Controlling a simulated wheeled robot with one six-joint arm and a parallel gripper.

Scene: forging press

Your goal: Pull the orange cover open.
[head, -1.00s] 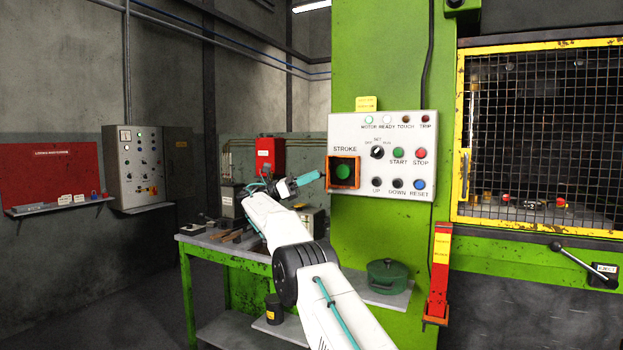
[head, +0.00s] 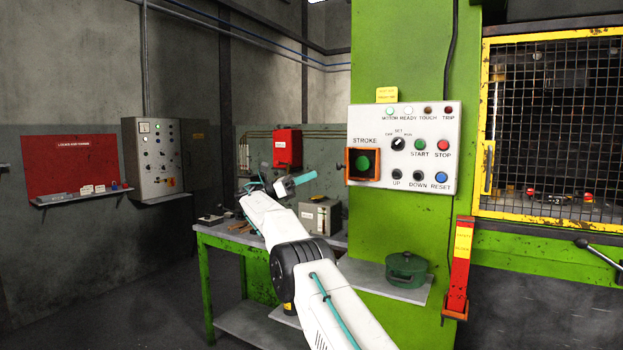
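The orange cover (head: 361,182) is a small square frame around the green stroke button, at the lower left of the white control panel (head: 441,115). The green button (head: 363,163) shows inside it against a dark background. I cannot tell for sure whether the cover is shut or slightly ajar. My gripper (head: 309,177), with teal fingers, is left of the cover and a little lower in the picture. A gap shows between its tips and the cover. It holds nothing that I can see. Its fingers are seen from the side, so their opening is unclear.
A green workbench (head: 208,236) stands behind my arm, with a grey box (head: 320,217) on it. A green pot (head: 406,268) sits on a shelf below the panel. A red bracket (head: 461,265) and a yellow-framed mesh guard (head: 484,130) are at right.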

